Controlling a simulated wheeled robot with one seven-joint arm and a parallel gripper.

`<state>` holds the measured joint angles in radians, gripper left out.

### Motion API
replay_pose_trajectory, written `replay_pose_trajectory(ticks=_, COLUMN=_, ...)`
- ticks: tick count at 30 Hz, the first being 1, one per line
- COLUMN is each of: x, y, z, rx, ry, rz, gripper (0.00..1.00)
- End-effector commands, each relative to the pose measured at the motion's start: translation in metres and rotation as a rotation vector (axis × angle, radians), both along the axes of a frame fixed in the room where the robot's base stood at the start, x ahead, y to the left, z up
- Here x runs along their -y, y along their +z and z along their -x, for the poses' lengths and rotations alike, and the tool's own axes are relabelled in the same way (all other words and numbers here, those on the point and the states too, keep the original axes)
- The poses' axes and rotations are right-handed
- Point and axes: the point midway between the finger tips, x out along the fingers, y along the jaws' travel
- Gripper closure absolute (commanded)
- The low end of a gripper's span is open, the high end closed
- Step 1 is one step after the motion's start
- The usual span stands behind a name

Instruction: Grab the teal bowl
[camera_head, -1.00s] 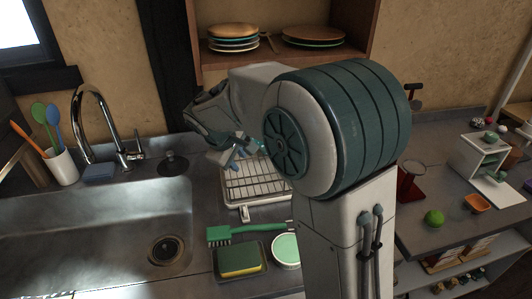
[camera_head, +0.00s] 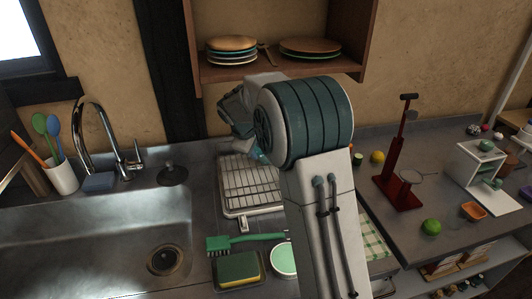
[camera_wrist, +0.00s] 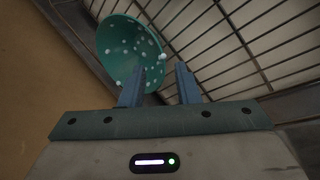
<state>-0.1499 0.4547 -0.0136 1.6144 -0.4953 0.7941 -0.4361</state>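The teal bowl (camera_wrist: 128,45) shows in the wrist view at the upper left. It is tilted, with its white-speckled inside facing the camera, beside a wire dish rack. My gripper (camera_wrist: 159,67) has its two blue fingers apart. The left finger overlaps the lower part of the bowl, and part of the rim shows in the gap between the fingers. The right finger is clear of the bowl. I cannot tell whether either finger touches it. In the head view I cannot make out the bowl; my arm covers the area behind the rack.
The dish rack (camera_head: 250,188) stands between the sink (camera_head: 90,235) and my arm. A green brush (camera_head: 245,240) and a sponge (camera_head: 238,268) lie in front of it. A plate shelf (camera_head: 285,68) hangs above. A red stand (camera_head: 395,165) is on the right counter.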

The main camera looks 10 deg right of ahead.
Motion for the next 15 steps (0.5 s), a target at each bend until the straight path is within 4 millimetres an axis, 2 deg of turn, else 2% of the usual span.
replay_pose_trajectory(ticks=1, x=0.003, y=-0.012, z=-0.002, rx=-0.007, ry=-0.001, rz=0.002, gripper=0.71)
replay_pose_trajectory(ticks=6, x=0.010, y=-0.032, z=-0.011, rx=-0.005, ry=0.001, rz=0.001, gripper=0.71)
replay_pose_trajectory(ticks=15, x=0.011, y=-0.037, z=-0.013, rx=-0.001, ry=0.002, rz=0.000, gripper=0.71)
